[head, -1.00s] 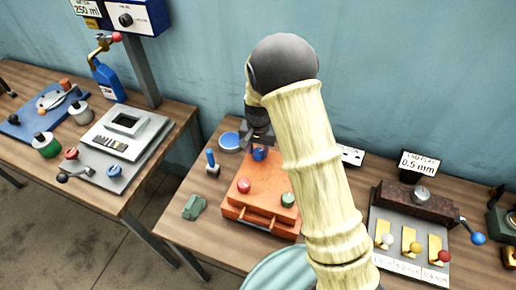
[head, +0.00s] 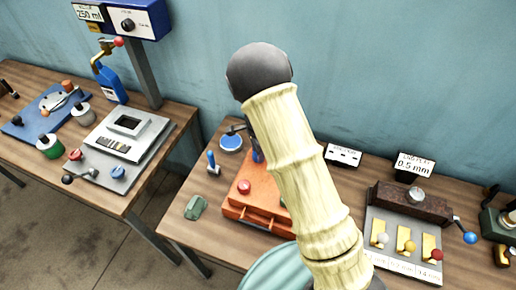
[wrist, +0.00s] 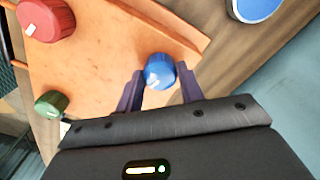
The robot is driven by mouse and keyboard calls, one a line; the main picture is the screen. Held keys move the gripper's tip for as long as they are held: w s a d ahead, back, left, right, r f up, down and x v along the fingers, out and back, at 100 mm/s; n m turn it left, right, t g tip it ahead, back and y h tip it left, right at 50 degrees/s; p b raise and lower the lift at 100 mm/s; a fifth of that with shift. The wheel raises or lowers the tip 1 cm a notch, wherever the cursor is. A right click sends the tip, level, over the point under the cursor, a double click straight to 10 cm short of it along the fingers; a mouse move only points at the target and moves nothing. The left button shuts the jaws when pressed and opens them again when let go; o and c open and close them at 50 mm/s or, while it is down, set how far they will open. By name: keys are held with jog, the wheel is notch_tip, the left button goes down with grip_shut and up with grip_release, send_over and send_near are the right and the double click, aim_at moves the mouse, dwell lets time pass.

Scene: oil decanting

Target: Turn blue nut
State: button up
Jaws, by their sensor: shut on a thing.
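The blue nut (wrist: 159,71) is a round blue knob with a white mark, on the orange block (wrist: 95,55). In the wrist view my gripper (wrist: 160,76) has a finger on each side of it and is shut on it. In the head view a sliver of the blue nut (head: 257,156) shows at the back of the orange block (head: 248,200), beside my arm. My arm hides most of the gripper there.
On the same block are a red knob (head: 243,187) and a green knob (wrist: 51,103). Around it stand a blue-topped disc (head: 230,142), a small blue-handled lever (head: 212,163) and a green piece (head: 195,207). A gauge fixture (head: 405,215) stands to the right.

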jog(key=shift+w+m+p, duration=0.1)
jog(key=shift+m+p, duration=0.5)
jog(key=shift+m, duration=1)
jog(key=o, duration=1)
notch_tip(320, 180, up, 18)
jog(key=b, duration=0.3)
jog(key=shift+f, duration=0.25)
